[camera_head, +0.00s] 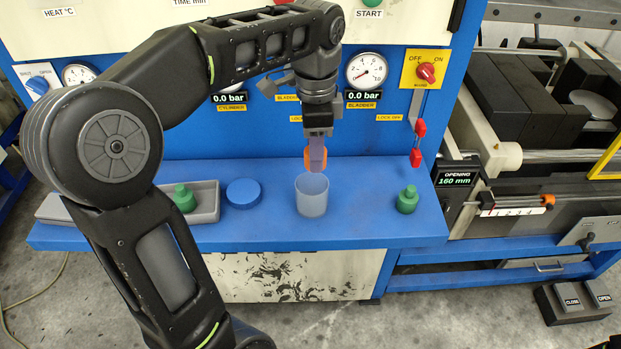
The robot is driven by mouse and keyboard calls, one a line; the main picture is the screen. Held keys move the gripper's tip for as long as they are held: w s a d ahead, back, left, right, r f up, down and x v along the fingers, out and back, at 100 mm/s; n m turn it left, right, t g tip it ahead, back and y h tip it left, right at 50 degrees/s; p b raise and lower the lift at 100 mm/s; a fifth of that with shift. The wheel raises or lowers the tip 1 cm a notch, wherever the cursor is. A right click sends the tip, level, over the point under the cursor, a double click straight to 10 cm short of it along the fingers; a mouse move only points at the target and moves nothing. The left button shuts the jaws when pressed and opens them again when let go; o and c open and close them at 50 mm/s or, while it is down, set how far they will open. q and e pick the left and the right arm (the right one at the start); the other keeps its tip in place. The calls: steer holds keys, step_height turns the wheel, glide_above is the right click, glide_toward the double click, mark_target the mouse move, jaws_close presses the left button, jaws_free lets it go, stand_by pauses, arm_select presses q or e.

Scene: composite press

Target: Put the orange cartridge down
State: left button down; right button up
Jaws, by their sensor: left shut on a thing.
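My left gripper (317,140) comes down from above at the middle of the blue shelf (365,213), its fingers pointing down. It is shut on the orange cartridge (316,160), of which only a part shows around the fingers. The cartridge is held just above and behind the open rim of a translucent grey-blue cup (312,200) in the picture; I cannot tell whether it touches the cup. My right gripper is not in view.
A round blue lid-like disc (243,193) lies left of the cup. A green knobbed piece (184,199) sits on a grey tray (206,205) further left, and another green piece (407,200) stands to the right. The shelf between cup and right green piece is clear. Gauges and a red lever (416,157) are behind.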

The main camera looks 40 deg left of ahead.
arm_select(q)
steer(key=shift+s+a+r, duration=0.1)
steer(key=shift+a+r, duration=0.25)
steer(key=shift+r, duration=0.05)
steer(key=shift+s+d+r+m, duration=0.15)
steer(key=shift+s+d+m, duration=0.1)
steer(key=shift+s+m, duration=0.05)
step_height(320, 180, down, 5)
steer(key=b, duration=0.3)
steer(key=shift+b, duration=0.4)
steer(key=shift+w+f, duration=0.1)
steer(key=shift+f, duration=0.55)
